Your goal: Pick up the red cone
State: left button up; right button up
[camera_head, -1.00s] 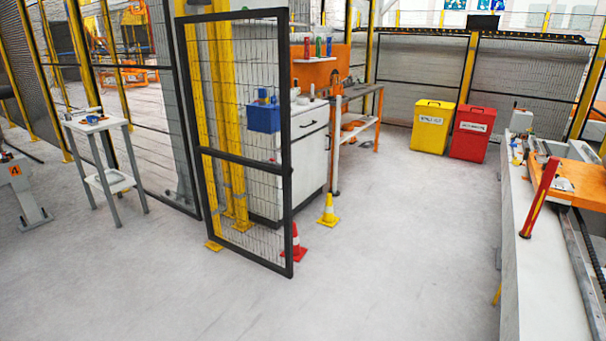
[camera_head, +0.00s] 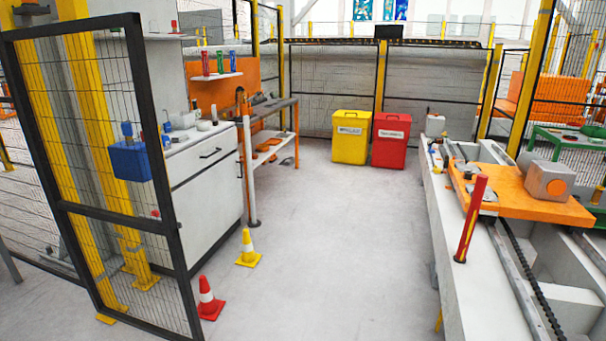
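The red cone (camera_head: 209,302) with a white band stands upright on the floor in the head view, lower left of the middle. It is just right of the foot of the black mesh gate, whose frame edge covers a small part of its left side. A yellow cone (camera_head: 248,250) with a white band stands on the floor behind it and to its right. Neither of my grippers is in view.
The mesh gate (camera_head: 122,218) stands at the left, with a white cabinet (camera_head: 203,190) behind it. A yellow bin (camera_head: 350,138) and a red bin (camera_head: 389,142) stand at the back. A white bench (camera_head: 440,225) runs along the right. The middle floor is clear.

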aim_at(210, 308)
jog(key=i, duration=1.5)
jog(key=i+u, duration=0.2)
jog(key=i, duration=0.2)
jog(key=i+l+u, duration=0.25)
jog(key=i, duration=0.15)
jog(key=i+l+u, duration=0.2)
jog(key=i, duration=0.15)
jog(key=i+l+u, duration=0.9)
